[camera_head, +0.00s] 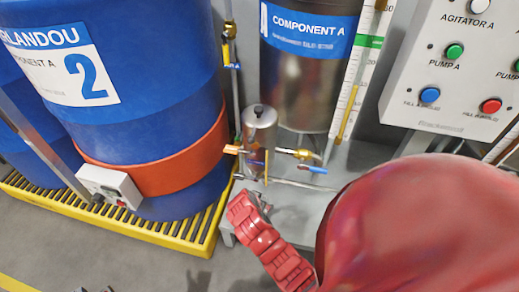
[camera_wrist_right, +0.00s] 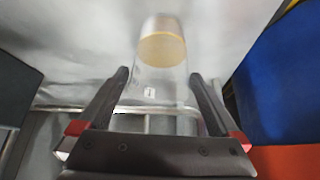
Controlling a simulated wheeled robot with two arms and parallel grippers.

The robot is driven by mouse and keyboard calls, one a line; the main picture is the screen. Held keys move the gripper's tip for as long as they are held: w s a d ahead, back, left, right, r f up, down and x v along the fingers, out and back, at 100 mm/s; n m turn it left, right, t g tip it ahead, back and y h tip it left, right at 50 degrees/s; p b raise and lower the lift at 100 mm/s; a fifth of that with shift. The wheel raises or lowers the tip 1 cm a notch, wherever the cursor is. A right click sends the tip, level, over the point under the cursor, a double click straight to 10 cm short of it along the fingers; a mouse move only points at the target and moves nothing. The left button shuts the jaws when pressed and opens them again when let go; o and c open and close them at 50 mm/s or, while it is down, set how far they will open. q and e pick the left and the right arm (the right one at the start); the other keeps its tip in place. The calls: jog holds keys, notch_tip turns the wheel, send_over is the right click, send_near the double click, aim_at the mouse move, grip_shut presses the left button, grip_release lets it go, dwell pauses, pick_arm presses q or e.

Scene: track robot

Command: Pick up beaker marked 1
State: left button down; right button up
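A clear beaker (camera_wrist_right: 150,78) stands out in the right wrist view, with a small pale label whose marking is too small to read. A yellowish disc shows inside its far part. My right gripper (camera_wrist_right: 158,76) is open, with one dark finger on each side of the beaker. I cannot tell whether the fingers touch it. In the head view my red right arm comes in from the right and reaches toward the small steel pot. I cannot make out the beaker there. My left gripper is not in view.
A small steel pot (camera_head: 259,128) with valves stands beside a blue drum (camera_head: 140,125) on a yellow grated pallet (camera_head: 165,226). A steel tank (camera_head: 300,85) is behind. A control panel (camera_head: 455,65) with several buttons is at the upper right. Grey floor shows at lower left.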

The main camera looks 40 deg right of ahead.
jog(key=c, duration=1.4)
jog(key=shift+r, duration=0.1)
